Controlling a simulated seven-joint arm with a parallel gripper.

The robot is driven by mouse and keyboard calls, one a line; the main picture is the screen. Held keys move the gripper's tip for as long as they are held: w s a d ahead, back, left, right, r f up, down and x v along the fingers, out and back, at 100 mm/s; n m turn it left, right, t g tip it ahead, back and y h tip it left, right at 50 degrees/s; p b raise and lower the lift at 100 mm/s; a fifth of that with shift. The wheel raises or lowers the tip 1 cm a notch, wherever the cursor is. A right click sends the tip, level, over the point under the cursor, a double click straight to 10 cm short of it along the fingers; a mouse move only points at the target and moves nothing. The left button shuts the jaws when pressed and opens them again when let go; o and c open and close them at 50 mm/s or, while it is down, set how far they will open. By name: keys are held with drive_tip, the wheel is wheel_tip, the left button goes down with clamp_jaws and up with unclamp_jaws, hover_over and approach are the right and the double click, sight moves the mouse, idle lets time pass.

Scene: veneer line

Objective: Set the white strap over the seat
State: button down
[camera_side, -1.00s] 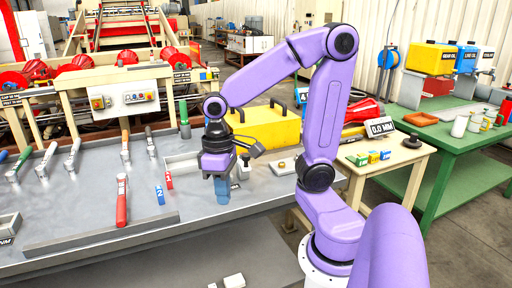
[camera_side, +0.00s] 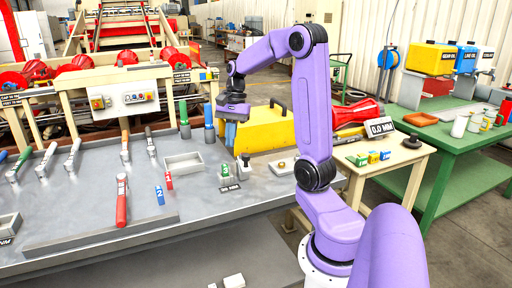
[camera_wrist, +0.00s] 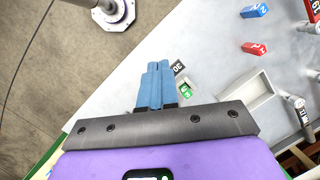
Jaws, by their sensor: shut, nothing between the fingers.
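My gripper shows in the wrist view (camera_wrist: 158,66), its two blue fingers together with nothing held. In the side view it is raised above the back right part of the grey bench. Below it stand a small white-and-green piece (camera_side: 228,172) and a small dark-topped white piece (camera_side: 244,164), behind a "30 MM" label (camera_side: 230,188). The green piece also shows in the wrist view (camera_wrist: 186,91), right of the fingers. I cannot tell which piece, if any, is the white strap, or which is the seat.
An open pale tray (camera_side: 184,162) lies left of the label. Blue (camera_side: 160,195) and red (camera_side: 169,181) numbered blocks and a red-handled tool (camera_side: 121,200) are farther left. A yellow case (camera_side: 268,130) stands behind. The bench's front middle is clear.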

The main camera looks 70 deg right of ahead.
sight(244, 157)
drive_tip(key=s+d+m+t, duration=0.1)
drive_tip(key=s+d+m, duration=0.2)
drive_tip(key=d, duration=0.3)
drive_tip(key=s+d+r+m, duration=0.1)
drive_tip(key=s+d+m, duration=0.1)
drive_tip(key=d+m, duration=0.2)
drive_tip(key=s+d+m+t, duration=0.1)
drive_tip(key=s+d+m, duration=0.2)
drive_tip(key=d, duration=0.5)
drive_tip(key=shift+s+r+m+t, duration=0.15)
drive_tip(key=shift+s+m+t, duration=0.2)
drive_tip(key=shift+m, duration=0.35)
drive_tip(key=shift+a, duration=0.1)
drive_tip(key=w+a+f, duration=0.5)
drive_tip(key=f, duration=0.4)
drive_tip(key=shift+w+a+f, duration=0.15)
drive_tip(key=shift+w+a, duration=0.05)
drive_tip(key=shift+a, duration=0.1)
